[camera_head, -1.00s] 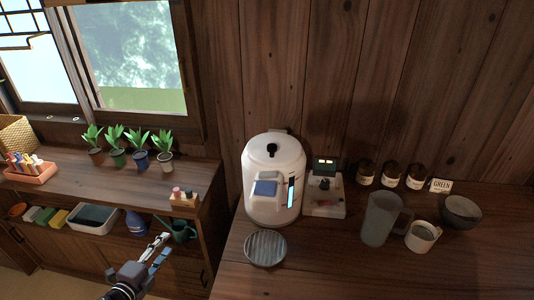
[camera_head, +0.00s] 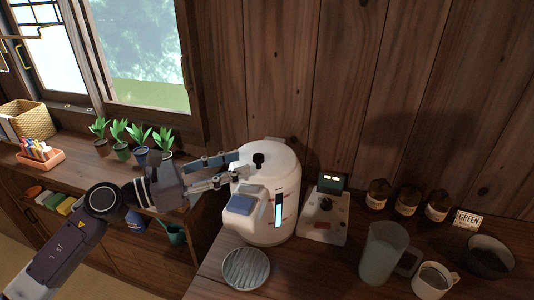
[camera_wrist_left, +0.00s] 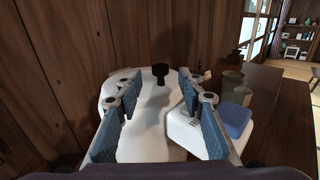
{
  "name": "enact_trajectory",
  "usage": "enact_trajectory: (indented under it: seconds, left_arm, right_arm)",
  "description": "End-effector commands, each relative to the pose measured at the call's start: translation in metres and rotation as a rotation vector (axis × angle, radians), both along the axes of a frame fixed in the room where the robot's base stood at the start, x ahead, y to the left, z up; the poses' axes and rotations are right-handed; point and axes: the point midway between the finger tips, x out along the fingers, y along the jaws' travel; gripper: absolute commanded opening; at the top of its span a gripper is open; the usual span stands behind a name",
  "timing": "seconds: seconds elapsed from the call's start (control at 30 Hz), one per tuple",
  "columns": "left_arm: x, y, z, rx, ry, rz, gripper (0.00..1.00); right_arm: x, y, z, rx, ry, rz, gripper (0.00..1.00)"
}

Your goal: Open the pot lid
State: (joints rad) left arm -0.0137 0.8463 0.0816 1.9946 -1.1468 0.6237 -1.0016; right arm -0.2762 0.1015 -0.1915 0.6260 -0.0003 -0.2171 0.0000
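The white electric pot (camera_head: 270,205) stands on the wooden counter, its lid (camera_head: 272,158) closed on top with a small black knob (camera_head: 259,159). A blue-grey panel (camera_head: 243,202) is on its front spout part. My left gripper (camera_head: 236,168) is at the pot's upper left side, its fingers pointing toward the knob. In the left wrist view, the open fingers (camera_wrist_left: 165,125) have blue pads with a wide gap between them. The knob (camera_wrist_left: 160,72) stands beyond the fingertips, between them in the picture, and nothing is held. My right gripper is not in view.
A round ribbed tray (camera_head: 246,268) lies in front of the pot. A small device (camera_head: 325,215) stands right of it, with several brown jars, a grey pitcher (camera_head: 381,255), a mug (camera_head: 434,281) and a bowl (camera_head: 489,257). Potted plants line the left shelf.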

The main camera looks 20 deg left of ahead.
Motion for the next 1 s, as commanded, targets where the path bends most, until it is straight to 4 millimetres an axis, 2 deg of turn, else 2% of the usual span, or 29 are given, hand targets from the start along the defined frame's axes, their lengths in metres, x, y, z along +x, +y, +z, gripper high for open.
enact_trajectory:
  seconds: [0.1, 0.23, 0.37, 0.53, 0.63, 0.8, 0.87, 1.0]
  left_arm:
    - [0.011, -0.012, 0.005, -0.003, -0.001, -0.002, 0.36]
    - [0.024, -0.026, 0.005, -0.005, -0.001, -0.001, 0.36]
    - [0.036, -0.038, 0.005, -0.005, -0.001, 0.0, 0.36]
    - [0.044, -0.047, 0.002, -0.004, 0.002, 0.0, 0.36]
    - [0.045, -0.048, 0.001, -0.003, 0.002, 0.0, 0.36]
    - [0.045, -0.048, 0.0, -0.003, 0.002, 0.0, 0.36]
    - [0.045, -0.048, 0.0, -0.003, 0.002, 0.0, 0.31]
    - [0.045, -0.048, 0.0, -0.003, 0.002, 0.0, 0.16]
  right_arm:
    - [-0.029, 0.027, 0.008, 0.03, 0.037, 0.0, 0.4]
    - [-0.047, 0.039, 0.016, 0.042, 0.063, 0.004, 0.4]
    - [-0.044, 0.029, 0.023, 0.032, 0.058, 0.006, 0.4]
    - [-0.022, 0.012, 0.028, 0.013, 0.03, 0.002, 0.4]
    - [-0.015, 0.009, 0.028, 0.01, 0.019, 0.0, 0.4]
    - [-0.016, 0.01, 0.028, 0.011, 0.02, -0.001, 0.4]
    - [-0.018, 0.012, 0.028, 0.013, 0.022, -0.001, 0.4]
    - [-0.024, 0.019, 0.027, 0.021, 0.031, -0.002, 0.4]
